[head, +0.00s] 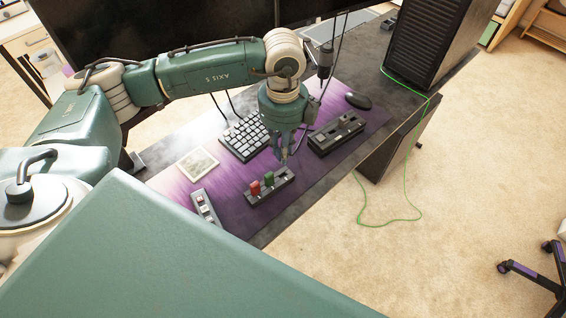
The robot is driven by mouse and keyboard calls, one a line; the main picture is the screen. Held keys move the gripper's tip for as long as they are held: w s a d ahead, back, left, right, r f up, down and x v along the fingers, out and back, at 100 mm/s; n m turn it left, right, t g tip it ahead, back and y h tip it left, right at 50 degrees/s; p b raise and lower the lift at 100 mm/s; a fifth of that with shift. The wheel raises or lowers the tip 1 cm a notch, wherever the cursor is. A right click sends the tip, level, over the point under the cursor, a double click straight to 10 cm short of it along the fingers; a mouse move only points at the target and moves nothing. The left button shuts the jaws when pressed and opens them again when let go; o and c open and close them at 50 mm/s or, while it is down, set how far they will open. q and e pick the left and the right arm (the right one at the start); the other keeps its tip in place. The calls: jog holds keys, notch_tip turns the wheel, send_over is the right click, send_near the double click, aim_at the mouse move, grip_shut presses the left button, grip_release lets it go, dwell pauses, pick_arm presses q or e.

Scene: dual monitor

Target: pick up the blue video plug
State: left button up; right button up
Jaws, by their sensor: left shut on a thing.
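A small grey holder (262,196) stands on the purple desk mat, with a red plug (255,188) and a green plug (268,178) upright in it. My left gripper (284,156) points down over the right end of this holder, beside the green plug. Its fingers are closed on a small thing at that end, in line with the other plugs. I take this to be the blue video plug, but the fingers cover most of it and its colour hardly shows. I cannot tell whether it still sits in its slot. My right gripper is not in view.
A keyboard (245,137) lies behind the holder, and a longer dark block (337,134) stands to its right. A mouse (358,101), a square pad (197,164) and another grey strip (206,207) are nearby. A black tower (436,45) stands at right; a green cable (405,170) hangs down.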

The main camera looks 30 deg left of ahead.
pick_arm(q)
notch_tip(320, 180, up, 16)
jog(key=p, duration=0.2)
dwell(1.0)
jog(key=shift+f, duration=0.15)
dwell(1.1)
